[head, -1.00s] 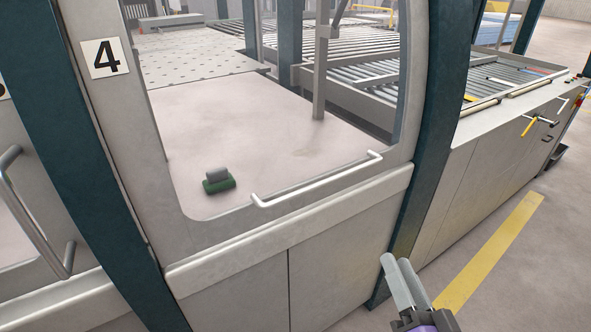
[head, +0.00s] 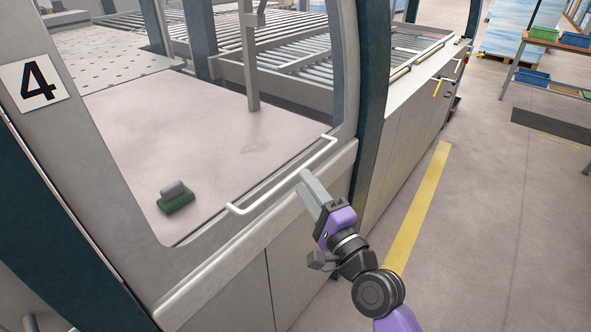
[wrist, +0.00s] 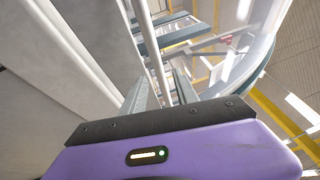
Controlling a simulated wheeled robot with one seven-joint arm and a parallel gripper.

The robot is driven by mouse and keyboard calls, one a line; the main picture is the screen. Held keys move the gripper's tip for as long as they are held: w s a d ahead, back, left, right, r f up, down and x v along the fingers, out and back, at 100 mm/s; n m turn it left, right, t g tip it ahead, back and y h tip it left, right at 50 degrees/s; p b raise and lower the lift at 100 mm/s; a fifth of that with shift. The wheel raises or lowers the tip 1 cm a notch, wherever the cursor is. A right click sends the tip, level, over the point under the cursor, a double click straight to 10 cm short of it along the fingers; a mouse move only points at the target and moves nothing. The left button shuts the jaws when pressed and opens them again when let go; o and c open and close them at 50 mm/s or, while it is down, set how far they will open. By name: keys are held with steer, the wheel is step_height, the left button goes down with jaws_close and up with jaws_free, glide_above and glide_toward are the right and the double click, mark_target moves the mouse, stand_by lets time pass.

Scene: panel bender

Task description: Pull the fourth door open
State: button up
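The fourth door (head: 95,185) is a grey-framed door with a large window, marked by a "4" sign (head: 37,82). It looks shut. Its white bar handle (head: 285,178) runs slantwise along the lower frame. My gripper (head: 304,182) is just right of the handle in the head view; whether they touch cannot be told. In the wrist view the two fingers (wrist: 163,90) stand apart with a gap between them. A pale bar (wrist: 152,45), seemingly the handle, runs ahead of that gap. Nothing is held.
Through the window I see a green and grey block (head: 176,197), roller conveyors (head: 285,60) and a post. A dark green pillar (head: 371,95) stands right of the door. A yellow floor line (head: 418,205) and open floor lie to the right. A workbench (head: 545,62) is farther back.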

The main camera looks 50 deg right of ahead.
mark_target(297, 171)
steer(key=shift+p+x, duration=0.6)
steer(key=shift+x, duration=1.75)
jaws_close()
